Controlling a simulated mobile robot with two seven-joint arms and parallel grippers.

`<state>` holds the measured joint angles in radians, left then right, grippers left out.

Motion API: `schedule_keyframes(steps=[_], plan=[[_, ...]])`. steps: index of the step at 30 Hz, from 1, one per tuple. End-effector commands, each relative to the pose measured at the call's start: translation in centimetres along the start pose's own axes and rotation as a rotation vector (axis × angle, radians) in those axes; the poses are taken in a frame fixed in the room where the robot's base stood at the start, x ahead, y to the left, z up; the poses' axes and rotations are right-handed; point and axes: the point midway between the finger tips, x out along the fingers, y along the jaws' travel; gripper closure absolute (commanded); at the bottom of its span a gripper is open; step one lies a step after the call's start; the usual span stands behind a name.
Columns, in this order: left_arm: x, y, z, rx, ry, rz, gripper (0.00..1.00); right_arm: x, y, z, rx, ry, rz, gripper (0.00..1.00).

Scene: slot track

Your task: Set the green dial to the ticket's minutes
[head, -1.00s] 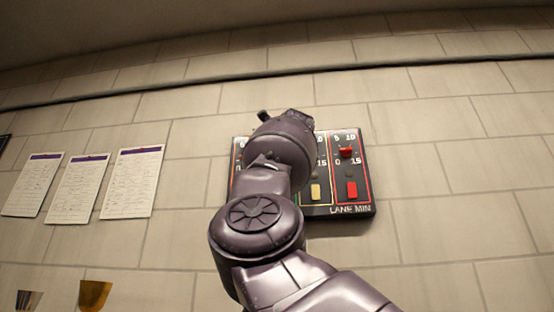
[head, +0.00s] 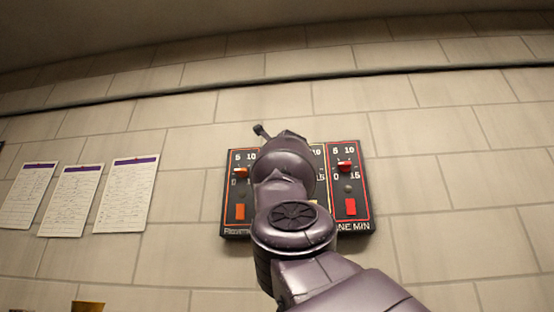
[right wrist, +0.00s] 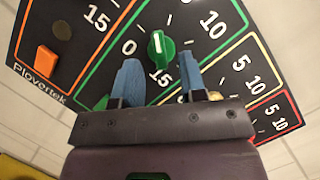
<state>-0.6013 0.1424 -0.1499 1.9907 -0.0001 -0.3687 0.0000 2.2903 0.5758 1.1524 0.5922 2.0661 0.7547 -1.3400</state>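The green dial (right wrist: 161,47) is on a dark panel (right wrist: 25,45) in the right wrist view. Its white mark points roughly up in that picture, away from the 15 and to the right of the 0. My right gripper (right wrist: 159,80) is open, its two blue fingers apart in front of the dial's lower side; I see no contact. A green button (right wrist: 101,103) is partly hidden behind the left finger. In the head view my right arm covers the green column. Three paper tickets (head: 126,195) with purple headers hang on the wall; their writing is too small to read.
The panel's orange dial (head: 240,171), orange button (head: 240,212), red dial (head: 345,167) and red button (head: 350,207) flank my arm. The yellow column is mostly hidden. A gold object (head: 88,307) shows at the lower left. The wall to the right is bare.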

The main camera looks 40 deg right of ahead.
Motion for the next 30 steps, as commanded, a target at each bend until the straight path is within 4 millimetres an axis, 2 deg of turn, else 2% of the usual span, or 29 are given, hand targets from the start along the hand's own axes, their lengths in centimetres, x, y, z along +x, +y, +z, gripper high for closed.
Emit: schedule_keyframes(steps=[1,6,12,21,22,29,30], plan=[[-0.4,-0.1,-0.9,0.0,0.006,0.0,0.31,0.5,-0.4,0.1,0.0,0.001,-0.001,0.62],[-0.8,-0.2,-1.9,0.0,0.01,0.0,0.31,1.7,-0.3,0.1,0.0,0.001,-0.001,0.62],[-1.1,-0.2,-1.9,0.0,0.003,0.0,0.31,2.5,0.0,0.0,-0.001,0.001,0.0,0.62],[-1.4,-0.2,-1.4,-0.001,-0.008,-0.002,0.31,2.6,0.0,0.0,0.0,0.001,0.0,0.62],[-1.4,-0.2,-1.4,-0.001,-0.008,-0.002,0.31,2.6,0.0,0.0,0.0,0.0,0.0,0.63],[-1.3,-0.2,-1.4,-0.001,-0.008,-0.002,0.31,2.5,0.0,0.0,0.0,0.001,0.0,0.98],[-1.3,-0.2,-1.4,-0.001,-0.008,-0.002,0.31,2.5,0.0,0.0,0.0,0.001,0.0,1.0]])
